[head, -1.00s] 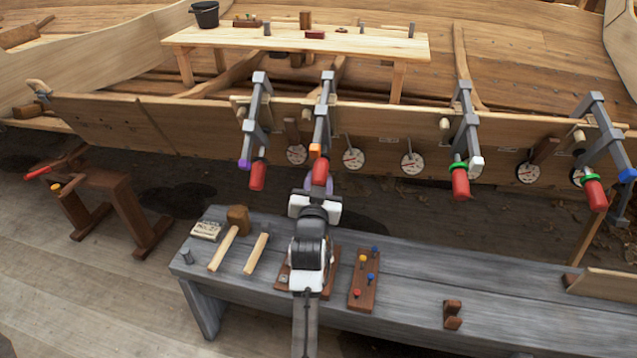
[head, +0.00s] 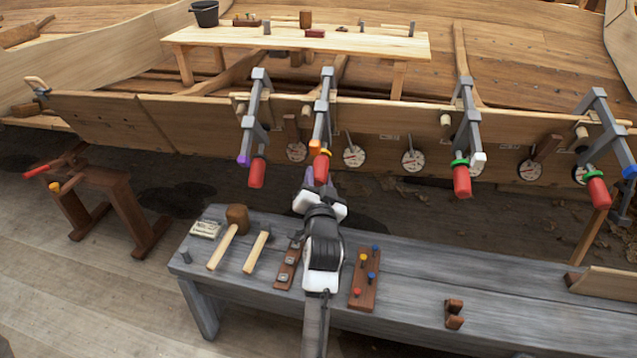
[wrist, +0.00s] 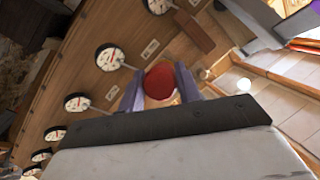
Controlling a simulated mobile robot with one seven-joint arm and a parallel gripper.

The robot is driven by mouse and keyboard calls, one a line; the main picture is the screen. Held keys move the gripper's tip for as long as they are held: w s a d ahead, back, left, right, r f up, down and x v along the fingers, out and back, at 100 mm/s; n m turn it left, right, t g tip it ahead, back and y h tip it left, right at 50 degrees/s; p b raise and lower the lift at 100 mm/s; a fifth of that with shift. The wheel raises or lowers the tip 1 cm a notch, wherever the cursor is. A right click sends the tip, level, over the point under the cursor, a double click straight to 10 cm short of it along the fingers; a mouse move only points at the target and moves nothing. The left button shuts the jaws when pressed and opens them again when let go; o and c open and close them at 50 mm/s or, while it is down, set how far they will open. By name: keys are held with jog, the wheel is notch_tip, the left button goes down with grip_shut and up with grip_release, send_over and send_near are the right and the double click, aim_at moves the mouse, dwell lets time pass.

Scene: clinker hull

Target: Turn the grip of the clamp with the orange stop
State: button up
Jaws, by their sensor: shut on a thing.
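The clamp with the orange stop (head: 315,146) hangs on the plank edge, second from the left in the head view. Its red grip (head: 321,168) points down toward my gripper (head: 312,190). In the wrist view the red grip (wrist: 160,82) sits between the two purple-grey fingers of my gripper (wrist: 160,88), which are shut on it. My wrist hides part of the fingers in the head view.
A clamp with a purple stop (head: 244,160) is close on the left, its red grip (head: 257,173) near my gripper. Dial gauges (head: 353,157) line the plank. The grey bench (head: 420,290) lies below with tools.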

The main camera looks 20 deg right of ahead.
jog(key=shift+m+t+y+b, duration=0.7)
jog(key=shift+m+b, duration=0.3)
jog(key=shift+m, duration=0.3)
jog(key=o, duration=1)
jog(key=b+v, duration=0.3)
jog(key=v, duration=1)
jog(key=shift+s, duration=0.4)
